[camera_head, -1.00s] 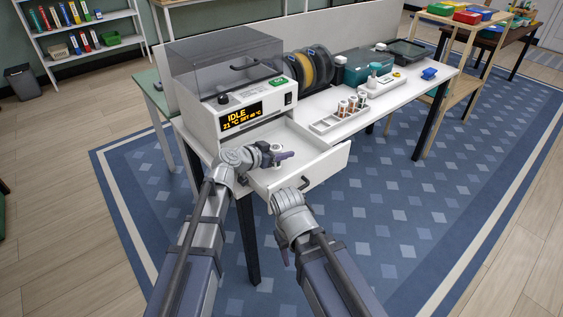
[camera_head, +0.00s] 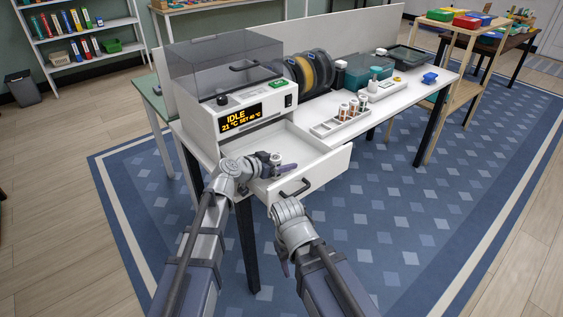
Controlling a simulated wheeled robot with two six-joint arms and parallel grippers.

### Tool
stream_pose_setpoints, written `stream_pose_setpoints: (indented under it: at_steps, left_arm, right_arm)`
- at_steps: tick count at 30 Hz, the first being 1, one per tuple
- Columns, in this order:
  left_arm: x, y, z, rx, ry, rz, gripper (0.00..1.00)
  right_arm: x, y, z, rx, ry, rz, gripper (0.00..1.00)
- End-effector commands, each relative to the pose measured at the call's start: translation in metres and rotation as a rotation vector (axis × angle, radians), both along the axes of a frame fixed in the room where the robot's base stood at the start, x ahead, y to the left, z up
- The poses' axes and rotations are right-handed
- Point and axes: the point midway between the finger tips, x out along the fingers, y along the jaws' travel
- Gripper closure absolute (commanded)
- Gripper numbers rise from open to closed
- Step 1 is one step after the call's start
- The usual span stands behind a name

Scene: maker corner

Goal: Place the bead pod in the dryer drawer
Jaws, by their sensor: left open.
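The dryer (camera_head: 232,90) is a white box with a clear smoky lid and a lit display reading IDLE. Its drawer (camera_head: 318,158) is pulled out, and the visible part of the inside looks bare. Several small jars with orange contents, which look like bead pods (camera_head: 353,107), stand in a pale tray (camera_head: 326,129) on the bench, right of the drawer. My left gripper (camera_head: 286,168) is open, over the near left part of the drawer, and I see nothing in it. My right gripper (camera_head: 283,262) hangs in front of the drawer front; its fingers are largely hidden by its own arm.
The white bench (camera_head: 405,97) also holds filament spools (camera_head: 304,72), a teal box (camera_head: 366,70), a dark tray (camera_head: 408,56) and a small blue item (camera_head: 430,78). The drawer handle (camera_head: 294,189) juts out near my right wrist. Open floor with a blue rug (camera_head: 400,220) lies to the right.

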Motion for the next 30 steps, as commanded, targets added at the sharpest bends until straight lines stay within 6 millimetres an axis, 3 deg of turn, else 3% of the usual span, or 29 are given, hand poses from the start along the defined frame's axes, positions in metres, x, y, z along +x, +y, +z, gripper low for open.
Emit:
stream_pose_setpoints:
  at_steps: [8,21,30]
  left_arm:
    - [0.0,0.0,0.006,0.0,0.0,0.0,0.22]
    - [-0.056,0.058,0.039,0.0,0.0,0.002,0.22]
    - [-0.075,0.079,0.049,-0.001,0.001,0.0,0.22]
  right_arm:
    - [0.0,0.0,0.007,0.0,0.0,0.0,0.5]
    - [0.0,0.0,0.039,0.0,0.0,0.0,0.5]
    - [0.0,0.0,0.049,0.0,0.0,0.0,0.5]
